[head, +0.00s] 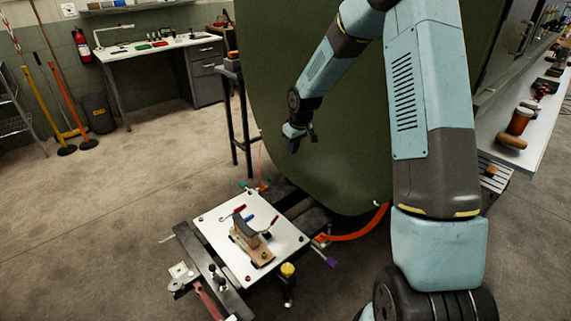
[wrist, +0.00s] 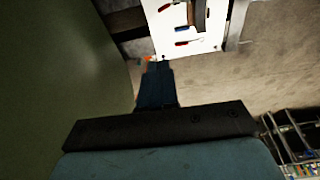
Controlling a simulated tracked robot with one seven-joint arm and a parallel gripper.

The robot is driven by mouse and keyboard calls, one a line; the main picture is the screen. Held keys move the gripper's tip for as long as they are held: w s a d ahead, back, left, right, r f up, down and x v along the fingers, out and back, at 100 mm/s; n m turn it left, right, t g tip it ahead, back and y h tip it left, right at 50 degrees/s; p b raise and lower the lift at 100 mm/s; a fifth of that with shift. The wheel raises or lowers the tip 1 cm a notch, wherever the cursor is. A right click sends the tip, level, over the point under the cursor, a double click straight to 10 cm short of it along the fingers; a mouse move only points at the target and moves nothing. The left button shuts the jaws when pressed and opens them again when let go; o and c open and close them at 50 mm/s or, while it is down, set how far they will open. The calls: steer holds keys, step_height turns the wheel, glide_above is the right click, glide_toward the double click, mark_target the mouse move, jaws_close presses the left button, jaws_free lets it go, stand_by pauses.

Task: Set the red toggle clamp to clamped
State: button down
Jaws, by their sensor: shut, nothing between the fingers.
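A white plate (head: 215,231) on a dark stand carries a wooden block with a dark curved piece (head: 244,228). A small red handle (head: 239,209) lies near the back of the plate, and a second red handle (head: 273,221) rises at its right. I cannot tell which belongs to the red toggle clamp or how its lever stands. The wrist view shows a red handle (wrist: 182,43) on the plate (wrist: 205,40), beyond my fingers. My gripper (head: 298,144) is shut and empty, in the air above and behind the plate, close to the green panel.
The large green curved panel (head: 330,120) stands right behind the plate. A yellow-topped post (head: 288,270) stands at the plate's front right. An orange hose (head: 360,227) runs at its right. A bench with parts (head: 530,120) is far right. Open floor lies left.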

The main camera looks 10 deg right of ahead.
steer(key=s+d+r+m+t+h, duration=0.15)
steer(key=s+d+r, duration=0.25)
steer(key=s+r, duration=0.65)
steer(key=s+d+r+m+h, duration=0.1)
steer(key=s+d+r+m, duration=0.15)
steer(key=s+r, duration=0.75)
steer(key=s+d+r+m, duration=0.1)
steer(key=s+r, duration=0.2)
steer(key=s, duration=0.3)
steer(key=s+d+r+t, duration=0.1)
steer(key=s+d+r, duration=0.1)
steer(key=s, duration=0.5)
steer(key=s+d+r+m+y, duration=0.1)
steer(key=s+r, duration=0.3)
steer(key=s, duration=0.3)
steer(key=shift+s+d+r+m+t, duration=0.2)
steer(key=shift+m+t, duration=0.1)
steer(key=shift+t, duration=0.05)
